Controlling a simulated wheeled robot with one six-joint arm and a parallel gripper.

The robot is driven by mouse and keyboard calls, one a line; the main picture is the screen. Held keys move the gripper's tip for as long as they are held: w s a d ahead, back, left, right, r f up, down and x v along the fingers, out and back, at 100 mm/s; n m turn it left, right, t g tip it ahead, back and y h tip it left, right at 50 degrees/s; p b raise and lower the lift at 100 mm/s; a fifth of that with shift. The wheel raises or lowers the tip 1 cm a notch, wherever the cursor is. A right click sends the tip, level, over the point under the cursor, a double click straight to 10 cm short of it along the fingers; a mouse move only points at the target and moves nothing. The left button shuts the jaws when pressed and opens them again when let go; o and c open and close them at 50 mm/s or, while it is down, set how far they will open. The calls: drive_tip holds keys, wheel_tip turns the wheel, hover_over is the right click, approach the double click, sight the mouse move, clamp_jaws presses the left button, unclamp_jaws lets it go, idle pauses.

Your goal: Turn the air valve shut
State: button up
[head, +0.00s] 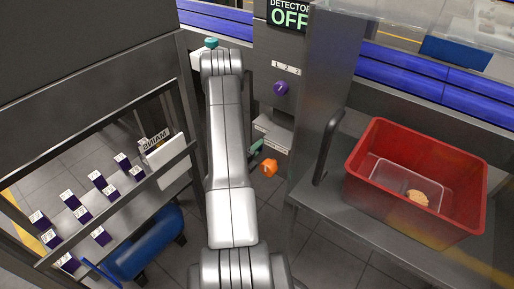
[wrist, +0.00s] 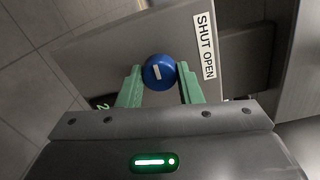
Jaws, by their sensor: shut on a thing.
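In the wrist view, a round blue knob (wrist: 152,80) with a short white mark is mounted on a grey panel (wrist: 100,60). A white label reading SHUT OPEN (wrist: 205,45) is on the panel to its right. The mark runs nearly up and down in the picture, slightly tilted; I cannot tell which word it points to. My gripper (wrist: 159,69) has its two green fingers on either side of the knob and is shut on it. In the head view, my gripper (head: 256,146) shows only in part; my arm hides the blue knob.
An orange knob (head: 269,168) sits just right of my gripper. A purple knob (head: 280,88) is above, under a 1 2 3 label and a DETECTOR OFF display (head: 289,15). A red crate (head: 365,190) stands at right; a MAINS panel (head: 165,162) is at left.

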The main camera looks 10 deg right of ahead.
drive_tip(key=shift+r+n, duration=0.1)
drive_tip(key=shift+n, duration=0.4)
drive_tip(key=o, duration=1)
